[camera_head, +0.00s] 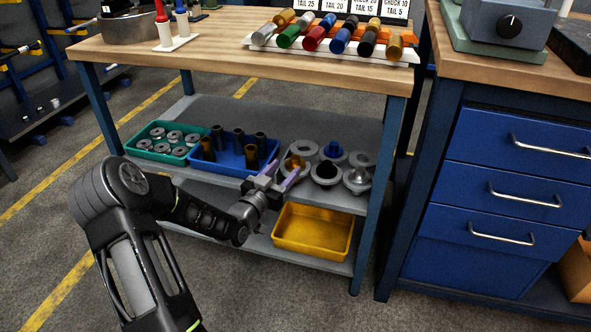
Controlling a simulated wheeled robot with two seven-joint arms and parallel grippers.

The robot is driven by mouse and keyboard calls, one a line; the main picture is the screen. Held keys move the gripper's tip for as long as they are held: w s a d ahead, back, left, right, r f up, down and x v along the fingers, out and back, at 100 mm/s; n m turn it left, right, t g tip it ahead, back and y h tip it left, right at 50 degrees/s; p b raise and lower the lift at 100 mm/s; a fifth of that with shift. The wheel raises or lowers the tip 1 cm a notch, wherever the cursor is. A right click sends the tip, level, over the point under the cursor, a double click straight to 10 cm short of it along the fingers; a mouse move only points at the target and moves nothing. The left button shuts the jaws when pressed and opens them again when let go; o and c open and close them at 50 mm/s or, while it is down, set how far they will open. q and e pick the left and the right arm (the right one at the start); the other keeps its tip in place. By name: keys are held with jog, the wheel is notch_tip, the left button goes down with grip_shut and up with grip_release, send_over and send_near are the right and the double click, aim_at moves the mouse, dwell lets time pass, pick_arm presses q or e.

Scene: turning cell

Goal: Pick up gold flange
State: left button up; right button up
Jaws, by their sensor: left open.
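The gold flange (294,162) sits on the middle shelf of the workbench, among grey flanges, near the shelf's front edge. My left gripper (283,176) is open, with its two fingers pointing toward the gold flange. The fingers are just in front of the flange and overlap its lower part in the picture. Whether they touch it I cannot tell. My right gripper is not in view.
Grey flanges (326,173) and one with a blue centre (334,150) stand close to the right. A blue bin (232,163) with dark and brass sleeves is at the left, beside a green bin (145,153). A yellow tray (312,231) is on the shelf below.

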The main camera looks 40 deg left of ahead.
aim_at(293, 161)
pick_arm(q)
jog(key=shift+w+a, duration=0.1)
jog(key=shift+w, duration=0.7)
jog(key=shift+w+f+b, duration=0.1)
jog(key=shift+w+b, duration=0.4)
jog(key=shift+w, duration=0.05)
jog(key=w, duration=0.1)
jog(key=w+b, duration=0.1)
jog(key=w, duration=0.1)
jog(key=shift+w+a, duration=0.2)
jog(key=shift+w, duration=0.1)
jog(key=shift+w+a, duration=0.1)
jog(key=shift+w, duration=0.15)
grip_shut()
dwell(0.6)
